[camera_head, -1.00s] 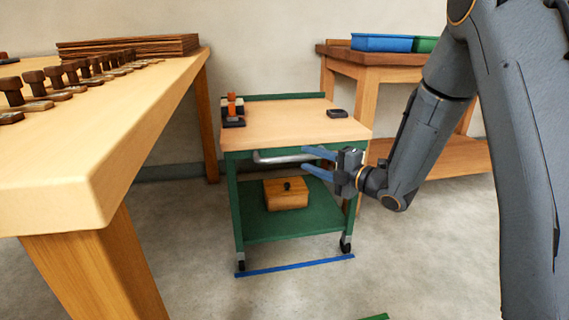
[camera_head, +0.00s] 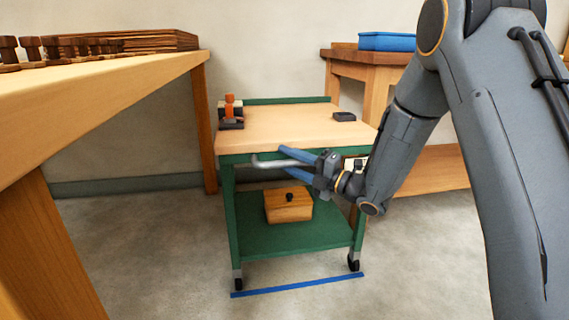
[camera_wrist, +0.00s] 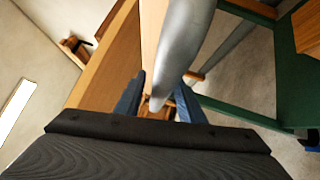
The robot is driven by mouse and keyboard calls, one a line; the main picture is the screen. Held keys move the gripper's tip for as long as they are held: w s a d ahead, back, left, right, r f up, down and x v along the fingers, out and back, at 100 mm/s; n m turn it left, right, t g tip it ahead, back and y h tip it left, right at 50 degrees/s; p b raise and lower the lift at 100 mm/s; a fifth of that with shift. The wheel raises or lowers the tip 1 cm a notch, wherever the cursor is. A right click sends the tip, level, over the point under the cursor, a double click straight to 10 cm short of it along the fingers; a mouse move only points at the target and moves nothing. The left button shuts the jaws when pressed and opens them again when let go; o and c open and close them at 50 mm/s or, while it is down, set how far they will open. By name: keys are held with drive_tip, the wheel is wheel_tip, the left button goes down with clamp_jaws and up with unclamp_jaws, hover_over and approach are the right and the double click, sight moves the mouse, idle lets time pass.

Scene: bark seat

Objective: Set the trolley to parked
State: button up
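The trolley has a pale wooden top (camera_head: 285,127), a green frame and a green lower shelf (camera_head: 260,238). It stands on castors with its front wheels just behind a blue floor line (camera_head: 298,285). A grey metal handle bar (camera_head: 268,162) runs along its front edge; it also looms large in the wrist view (camera_wrist: 183,40). My gripper (camera_head: 283,158) is at the handle from the right, its blue fingers apart. In the wrist view the handle end lies between or just above the two fingers; contact cannot be told.
A wooden box (camera_head: 288,205) with a dark knob sits on the lower shelf. An orange and black item (camera_head: 231,112) and a dark block (camera_head: 344,117) lie on the top. Workbenches flank the trolley left (camera_head: 110,85) and right (camera_head: 345,55).

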drive_tip(key=shift+w+a+r, duration=0.1)
drive_tip(key=shift+w+a, duration=0.2)
drive_tip(key=shift+a, duration=0.3)
clamp_jaws()
